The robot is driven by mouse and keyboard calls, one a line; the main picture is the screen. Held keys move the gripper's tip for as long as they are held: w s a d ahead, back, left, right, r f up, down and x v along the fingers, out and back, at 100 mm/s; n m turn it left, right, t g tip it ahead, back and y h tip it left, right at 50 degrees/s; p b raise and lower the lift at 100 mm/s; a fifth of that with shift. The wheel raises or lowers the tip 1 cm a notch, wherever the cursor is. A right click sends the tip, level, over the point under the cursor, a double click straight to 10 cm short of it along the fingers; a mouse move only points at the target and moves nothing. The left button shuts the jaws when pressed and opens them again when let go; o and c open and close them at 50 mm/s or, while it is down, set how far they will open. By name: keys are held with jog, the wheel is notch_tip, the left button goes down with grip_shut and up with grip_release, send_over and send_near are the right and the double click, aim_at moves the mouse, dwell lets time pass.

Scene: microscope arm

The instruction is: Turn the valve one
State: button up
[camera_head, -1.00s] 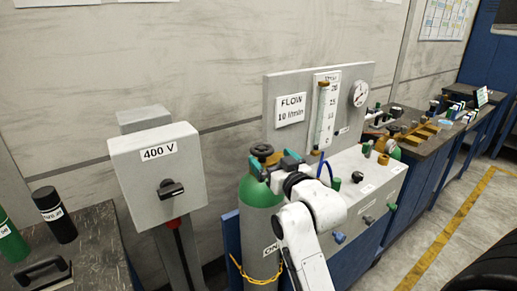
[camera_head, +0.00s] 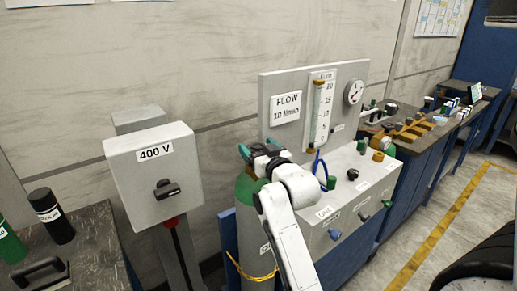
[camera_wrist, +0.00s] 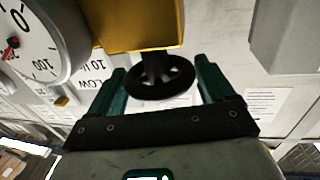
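My gripper (camera_head: 258,147) is at the top of the green gas cylinder (camera_head: 247,187), with its teal fingers apart. In the wrist view, a black spoked handwheel (camera_wrist: 160,85) sits on a stem under a brass-yellow body (camera_wrist: 140,22). In the head view, my gripper and arm hide the handwheel and part of the cylinder. No marking reading "one" is legible on it.
A dial gauge (camera_wrist: 32,45) is close at the left in the wrist view. A 400 V switch box (camera_head: 155,175) stands left of the cylinder. A flow panel (camera_head: 285,85) stands behind, and a console with a blue knob (camera_head: 335,234) is to the right. A yellow chain (camera_head: 250,275) crosses the cylinder.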

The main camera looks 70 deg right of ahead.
jog(key=c, duration=0.6)
jog(key=shift+s+n+t+y+p, duration=0.1)
jog(key=shift+n+t+y+p, duration=0.2)
jog(key=shift+p, duration=0.1)
jog(key=shift+d+y, duration=0.1)
jog(key=shift+y, duration=0.2)
jog(key=shift+f+n+t+y+b, duration=0.2)
jog(key=shift+n+t+y+b, duration=0.4)
jog(key=shift+n+t+y, duration=0.25)
jog(key=n+t+y+b, duration=0.1)
jog(key=n+y+b, duration=0.1)
jog(key=y+b, duration=0.1)
jog(key=shift+d+t+y, duration=0.1)
jog(key=shift+t+y, duration=0.15)
jog(key=shift+r+n+y+b, duration=0.15)
jog(key=shift+n+y+b, duration=0.25)
jog(key=shift+n+y, duration=0.25)
jog(key=o, duration=1)
